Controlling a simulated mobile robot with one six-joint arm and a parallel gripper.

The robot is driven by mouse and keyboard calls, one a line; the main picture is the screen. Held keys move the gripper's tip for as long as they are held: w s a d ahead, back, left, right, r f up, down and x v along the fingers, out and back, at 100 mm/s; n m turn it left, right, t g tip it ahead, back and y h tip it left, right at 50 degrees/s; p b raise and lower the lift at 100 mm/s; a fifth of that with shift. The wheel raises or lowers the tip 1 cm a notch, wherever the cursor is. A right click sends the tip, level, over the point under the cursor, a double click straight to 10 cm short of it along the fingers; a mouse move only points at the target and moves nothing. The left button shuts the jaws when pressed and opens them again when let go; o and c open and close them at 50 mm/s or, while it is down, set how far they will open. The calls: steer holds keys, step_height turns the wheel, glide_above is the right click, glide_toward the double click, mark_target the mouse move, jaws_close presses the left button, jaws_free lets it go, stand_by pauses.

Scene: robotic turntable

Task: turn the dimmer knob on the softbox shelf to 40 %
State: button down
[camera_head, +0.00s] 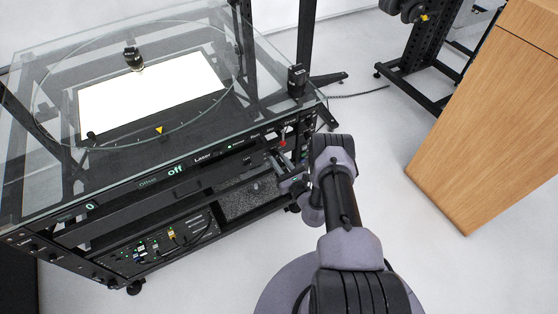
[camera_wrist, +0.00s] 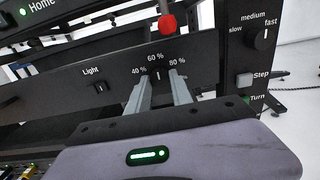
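The dimmer knob (camera_wrist: 158,74) is small and black on the dark shelf panel in the wrist view. The marks 40 %, 60 % and 80 % arc around it. A pale line on the knob points roughly up, near 60 %. My gripper (camera_wrist: 161,84) is at the panel with its two grey fingers apart, one on each side of the knob. I see a dark gap between the fingers and no clear contact with the knob. In the head view my gripper (camera_head: 280,162) is at the right end of the rig's front, and the knob cannot be made out there.
A red button (camera_wrist: 168,23) sits just above the fingers. A light switch (camera_wrist: 100,87) is to the left; a speed knob (camera_wrist: 263,40) and a Step button (camera_wrist: 244,79) are to the right. The glass turntable (camera_head: 60,100) is above the panel. A wooden cabinet (camera_head: 490,120) stands right.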

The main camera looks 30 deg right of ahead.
steer(key=shift+n, duration=0.4)
steer(key=n, duration=0.4)
steer(key=shift+n, duration=0.4)
steer(key=n+p, duration=0.1)
steer(key=n, duration=0.4)
steer(key=shift+n, duration=0.7)
steer(key=c, duration=1.1)
jaws_free()
steer(key=shift+c, duration=0.2)
steer(key=s+p, duration=0.6)
steer(key=s, duration=1.1)
steer(key=shift+s+d+p, duration=0.25)
steer(key=shift+d+p, duration=0.1)
